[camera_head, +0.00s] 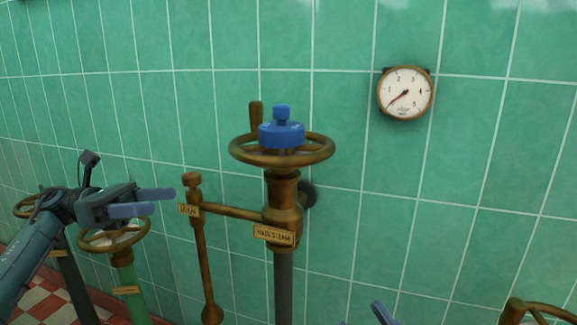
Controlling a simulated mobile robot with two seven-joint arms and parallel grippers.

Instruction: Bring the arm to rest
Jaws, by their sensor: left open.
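My left gripper (152,202) is in the left of the head view, its arm coming in from the lower left. Its two blue-grey fingers are apart, pointing right, with nothing between them. It appears over a brass handwheel (128,236) on a green pipe and left of the small brass side valve (193,190). A blue finger-like tip (383,313) shows at the bottom edge, apparently part of my right gripper; the rest is out of frame.
A round gauge (404,94) hangs on the green tiled wall (480,150). Another brass wheel (22,206) is at the far left, partly behind my arm. Part of one (540,309) shows bottom right. The red and white floor (45,300) shows lower left.

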